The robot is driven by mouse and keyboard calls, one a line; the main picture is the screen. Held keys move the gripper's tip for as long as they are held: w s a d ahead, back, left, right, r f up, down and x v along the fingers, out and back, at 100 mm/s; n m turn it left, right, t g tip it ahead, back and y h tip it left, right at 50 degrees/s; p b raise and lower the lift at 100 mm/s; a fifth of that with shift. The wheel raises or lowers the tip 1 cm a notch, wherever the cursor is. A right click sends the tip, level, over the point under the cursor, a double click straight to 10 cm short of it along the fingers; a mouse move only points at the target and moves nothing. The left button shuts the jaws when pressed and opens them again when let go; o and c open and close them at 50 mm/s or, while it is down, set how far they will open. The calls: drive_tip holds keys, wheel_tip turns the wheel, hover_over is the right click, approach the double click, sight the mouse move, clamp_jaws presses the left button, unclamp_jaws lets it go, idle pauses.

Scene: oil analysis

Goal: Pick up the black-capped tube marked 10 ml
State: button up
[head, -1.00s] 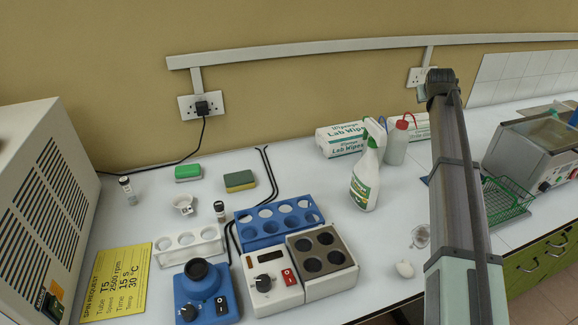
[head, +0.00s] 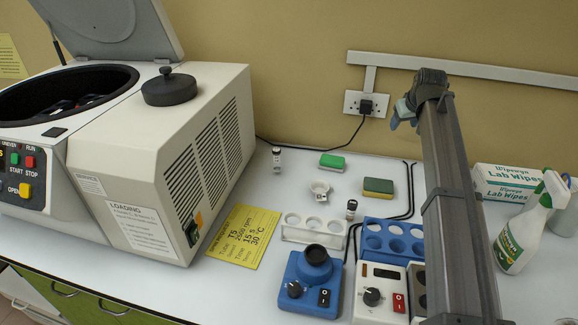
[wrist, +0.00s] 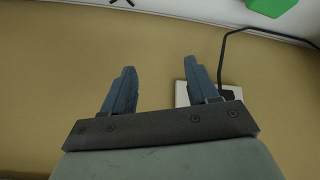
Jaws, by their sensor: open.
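One tube (head: 277,161) is at the back left, beyond the yellow card. The other tube (head: 351,211) stands between the white rack and the blue rack. Their markings are too small to read, so I cannot tell which says 10 ml. My gripper (head: 399,115) is high near the wall, right of the socket and well apart from both tubes. In the wrist view my gripper (wrist: 160,65) has its two blue fingers spread, with nothing between them. No tube shows there.
A centrifuge (head: 160,200) with its lid up fills the left. A white rack (head: 300,237), blue rack (head: 375,225), blue mixer (head: 300,295) and heater (head: 380,285) crowd the front. Sponges (head: 332,160), a small white holder (head: 319,190) and a spray bottle (head: 525,230) stand around.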

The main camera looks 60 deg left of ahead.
drive_tip(key=s+a+n+g, duration=0.2)
drive_tip(key=s+a, duration=0.8)
drive_tip(key=s, duration=0.4)
drive_tip(key=n+g, duration=0.2)
drive_tip(key=n, duration=0.1)
approach(278, 151)
drive_tip(key=shift+h, duration=0.4)
drive_tip(key=x, duration=0.6)
drive_tip(key=shift+w+a+f, duration=0.2)
drive_tip(key=shift+w+a, duration=0.05)
drive_tip(key=shift+a, duration=0.25)
drive_tip(key=shift+s+x, duration=0.2)
drive_tip(key=shift+x, duration=2.45)
drive_tip(key=shift+a+r, duration=0.1)
drive_tip(key=shift+c, duration=0.4)
drive_tip(key=c, duration=0.9)
